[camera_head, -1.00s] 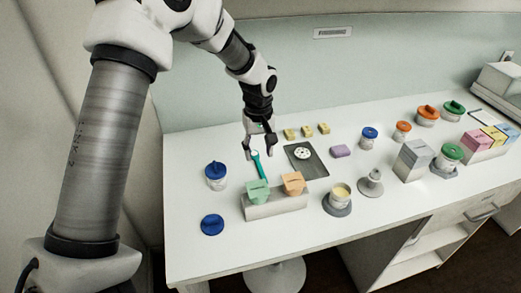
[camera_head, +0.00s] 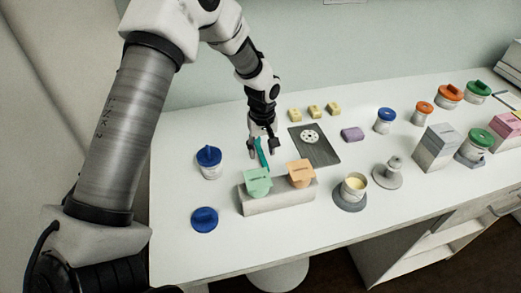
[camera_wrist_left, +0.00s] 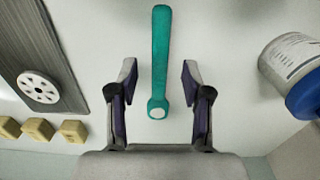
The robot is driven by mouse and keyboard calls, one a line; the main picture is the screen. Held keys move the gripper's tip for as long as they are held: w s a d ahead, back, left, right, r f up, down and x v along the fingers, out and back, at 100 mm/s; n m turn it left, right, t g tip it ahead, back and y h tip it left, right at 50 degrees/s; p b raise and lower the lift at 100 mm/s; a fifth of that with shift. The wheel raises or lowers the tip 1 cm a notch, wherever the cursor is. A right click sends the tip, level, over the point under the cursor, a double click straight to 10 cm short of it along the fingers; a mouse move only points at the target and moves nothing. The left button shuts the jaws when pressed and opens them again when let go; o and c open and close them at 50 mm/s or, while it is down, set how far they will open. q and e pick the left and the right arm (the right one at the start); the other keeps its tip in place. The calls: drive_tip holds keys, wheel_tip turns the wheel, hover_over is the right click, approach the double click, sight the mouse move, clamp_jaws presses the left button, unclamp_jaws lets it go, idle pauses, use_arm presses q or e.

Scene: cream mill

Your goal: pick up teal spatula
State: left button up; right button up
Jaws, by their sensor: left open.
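The teal spatula (camera_head: 262,153) lies on the white table behind the block with the green and orange pieces. In the left wrist view the spatula (camera_wrist_left: 160,60) runs from the top edge down between the fingers, its pale round end nearest the palm. My left gripper (camera_head: 263,149) is open and straddles the spatula from above. In the wrist view, the left gripper (camera_wrist_left: 157,80) has a clear gap on each side of the spatula, with no finger touching it. My right gripper is in neither view.
A blue-lidded jar (camera_head: 209,168) stands left of the gripper. A grey block (camera_head: 278,200) carries green and orange pieces in front. A dark tray (camera_head: 322,150) with a white disc lies to the right, and several yellow cubes (camera_head: 313,111) sit behind.

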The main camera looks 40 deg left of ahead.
use_arm(q)
drive_tip(key=shift+w+a+f, duration=0.1)
drive_tip(key=shift+f, duration=0.8)
clamp_jaws()
drive_tip(key=shift+r, duration=0.15)
